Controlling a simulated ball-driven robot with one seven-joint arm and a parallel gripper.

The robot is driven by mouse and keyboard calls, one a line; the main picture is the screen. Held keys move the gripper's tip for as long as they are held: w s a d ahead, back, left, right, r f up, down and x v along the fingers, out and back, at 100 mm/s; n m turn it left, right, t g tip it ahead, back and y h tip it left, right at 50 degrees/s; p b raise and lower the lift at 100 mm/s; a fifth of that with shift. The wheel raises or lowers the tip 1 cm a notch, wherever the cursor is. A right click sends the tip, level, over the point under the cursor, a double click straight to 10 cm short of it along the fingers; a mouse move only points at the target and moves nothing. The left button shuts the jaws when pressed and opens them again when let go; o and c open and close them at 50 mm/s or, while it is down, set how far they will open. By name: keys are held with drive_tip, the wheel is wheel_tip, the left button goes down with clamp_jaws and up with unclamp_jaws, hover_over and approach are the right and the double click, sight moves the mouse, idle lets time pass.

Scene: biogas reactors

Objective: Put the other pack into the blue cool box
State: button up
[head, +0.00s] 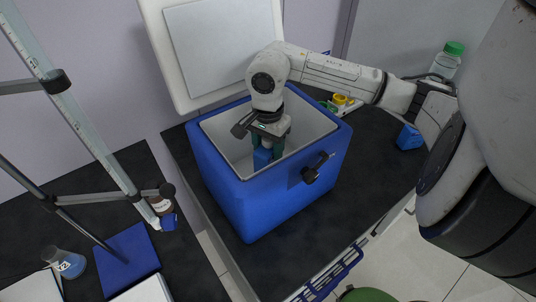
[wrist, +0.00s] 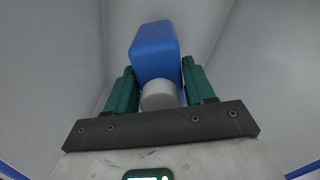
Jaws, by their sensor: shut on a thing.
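The blue cool box (head: 268,207) stands open on the dark bench, its white lid (head: 207,50) tipped up behind it. My gripper (head: 268,150) reaches down into the box, with its green fingers on a blue pack (head: 262,160). In the wrist view, my gripper (wrist: 159,78) has a finger on each side of the blue pack (wrist: 154,45), whose white cap (wrist: 158,95) faces the camera. The pale inner walls surround it. I cannot tell whether the pack touches the box floor. A small blue block (head: 409,137), perhaps another pack, lies on the bench to the right.
A green-capped bottle (head: 447,60) and yellow items (head: 343,101) stand behind on the right. A latch (head: 317,168) sticks out from the box front.

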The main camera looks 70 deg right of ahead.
wheel_tip(320, 180, down, 3)
drive_tip(key=shift+f+p, duration=0.1)
drive_tip(key=shift+p, duration=0.3)
drive_tip(key=shift+f, duration=0.15)
drive_tip(key=shift+f+b, duration=0.25)
drive_tip(key=shift+b, duration=0.15)
drive_tip(key=o, duration=1.4)
drive_tip(key=shift+r, duration=0.1)
drive_tip(key=shift+c, duration=0.2)
drive_tip(key=shift+r+p, duration=0.1)
drive_tip(key=shift+p, duration=0.2)
drive_tip(key=shift+r, duration=0.2)
wheel_tip(320, 180, up, 12)
drive_tip(key=b, duration=0.3)
drive_tip(key=shift+f, duration=0.15)
